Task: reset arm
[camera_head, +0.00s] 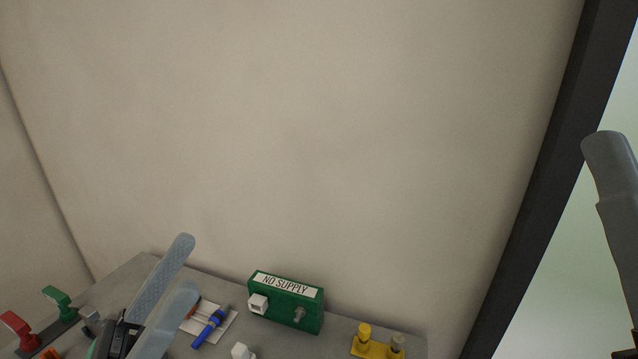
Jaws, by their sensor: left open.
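My left gripper (178,270) is in the lower left of the head view, above the grey cart top. Its two pale grey fingers stand apart with nothing between them. The gripper body is cut off by the bottom edge. At the right edge a grey rounded arm part (618,190) shows, which appears to be mine. No right gripper fingers can be seen.
The grey cart top (140,272) holds a green "NO SUPPLY" box (285,303), a blue tool (208,329) on a white pad, a yellow holder (366,347), a white fitting (242,351), and red (18,327) and green (58,300) clamps. A beige wall (300,130) stands behind.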

